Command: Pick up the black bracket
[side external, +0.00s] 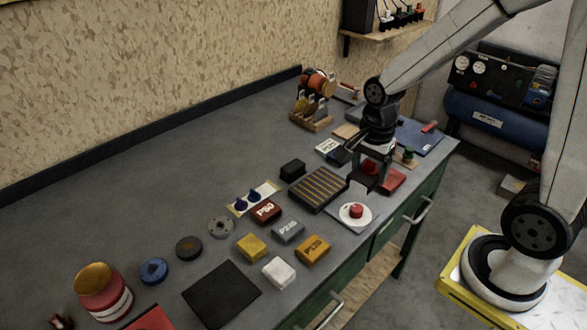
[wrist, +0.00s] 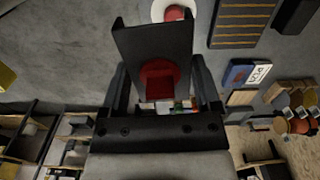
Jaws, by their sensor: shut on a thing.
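The black bracket (wrist: 152,42) is a flat dark plate with raised side edges in the wrist view. It sits between the two fingers of my gripper (wrist: 160,88), which is shut on it. A rounded red patch (wrist: 158,78) shows at the bracket's near part; I cannot tell whether it belongs to the bracket or lies beyond it. In the side view my gripper (side external: 373,166) points down at the right part of the bench, with the dark bracket (side external: 362,180) at its fingertips, partly hidden. I cannot tell whether the bracket touches the bench.
A red flat block (side external: 393,180) lies right beside my gripper. A white disc with a red button (side external: 355,212) and a striped dark tray (side external: 318,189) are close by. The bench's back left is clear.

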